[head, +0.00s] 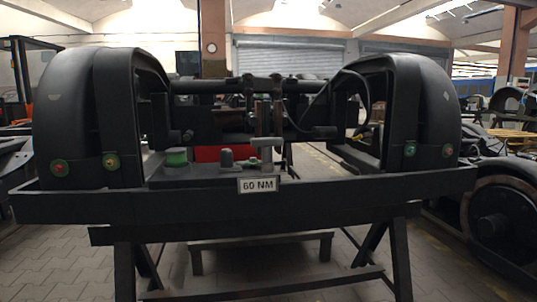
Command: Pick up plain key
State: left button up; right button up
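A grey T-shaped piece (267,152) stands upright on the dark ledge of the bogie frame, just above the "60 NM" sign. It may be the plain key, but it is too small to tell for sure. A short dark grey knobbed piece (227,160) stands to its left. A green round piece (176,158) sits further left on the ledge. A red item (207,154) shows behind these. Neither of my grippers is in view.
The dark bogie frame (250,205) rests on a trestle stand (400,255) and fills the middle. Tall rounded housings rise at its left (75,115) and right (425,110) ends. A wheel (503,220) stands at the right. Paved floor (60,265) is open at the front left.

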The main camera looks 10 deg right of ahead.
aim_at(267, 166)
jog(key=i+l+u, duration=0.2)
jog(key=i, duration=0.25)
jog(key=i+u, duration=0.15)
jog(key=i, duration=0.3)
